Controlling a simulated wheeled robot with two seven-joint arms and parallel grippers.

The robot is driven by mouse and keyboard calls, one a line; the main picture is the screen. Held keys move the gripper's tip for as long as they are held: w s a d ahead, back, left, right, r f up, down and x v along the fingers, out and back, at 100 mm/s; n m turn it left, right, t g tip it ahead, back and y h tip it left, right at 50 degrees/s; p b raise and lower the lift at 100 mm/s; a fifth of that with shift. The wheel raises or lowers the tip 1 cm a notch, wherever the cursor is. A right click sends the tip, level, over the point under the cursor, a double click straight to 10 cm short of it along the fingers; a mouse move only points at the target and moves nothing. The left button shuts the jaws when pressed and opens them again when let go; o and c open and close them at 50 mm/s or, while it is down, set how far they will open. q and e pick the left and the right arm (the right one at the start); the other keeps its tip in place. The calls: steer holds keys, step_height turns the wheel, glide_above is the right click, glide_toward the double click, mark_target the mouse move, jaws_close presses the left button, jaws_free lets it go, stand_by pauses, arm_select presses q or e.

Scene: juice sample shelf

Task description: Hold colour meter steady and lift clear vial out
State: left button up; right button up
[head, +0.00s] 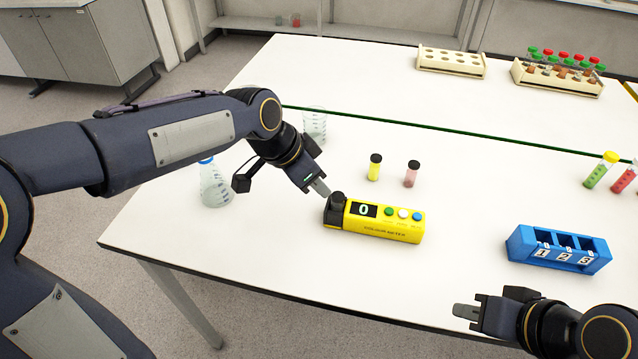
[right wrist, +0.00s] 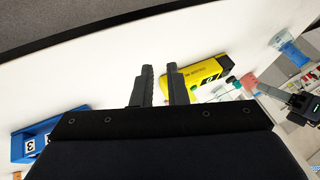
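The yellow colour meter (head: 386,229) lies on the white table, its display reading 0, with three coloured buttons and a black left end. A round black piece (head: 337,199) stands up from that end. It could be a vial's cap, but I cannot tell; no clear vial body shows. My left gripper (head: 320,188) points down just beside and above the black end; its fingers are seen nearly edge-on. My right gripper (head: 466,311) is at the table's front edge, away from the meter. In the right wrist view its two fingers (right wrist: 160,68) are apart with nothing between them.
A blue rack (head: 558,262) numbered 1 2 3 stands right of the meter. Black-capped yellow (head: 374,168) and pink (head: 411,175) vials stand behind it. A flask (head: 215,187) and beaker (head: 315,125) are near my left arm. Tube racks (head: 452,71) stand at the back.

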steer(key=o, duration=0.5)
steer(key=shift+w+r, duration=0.1)
steer(key=shift+w, duration=0.05)
steer(key=shift+c, duration=0.2)
steer(key=o, duration=0.7)
steer(key=w+m, duration=0.1)
steer(key=w+r+m+g, duration=0.1)
steer(key=w+r+m, duration=0.1)
steer(key=shift+w+d, duration=0.1)
steer(key=shift+w, duration=0.3)
steer(key=shift+o, duration=1)
steer(key=w+a+m+g, duration=0.1)
steer(key=w+m+g, duration=0.1)
steer(key=w+m, duration=0.3)
steer(key=shift+w+a+r+h, duration=0.2)
steer(key=shift+w+r+h, duration=0.15)
steer(key=shift+w, duration=0.8)
steer(key=m+g+h, duration=0.3)
steer(key=m, duration=0.7)
glide_above(390, 212)
step_height(390, 212, down, 4)
steer(key=shift+s+d+f, duration=0.1)
steer(key=shift+s+d, duration=0.05)
steer(key=shift+a+f, duration=0.2)
steer(key=shift+f, duration=3.8)
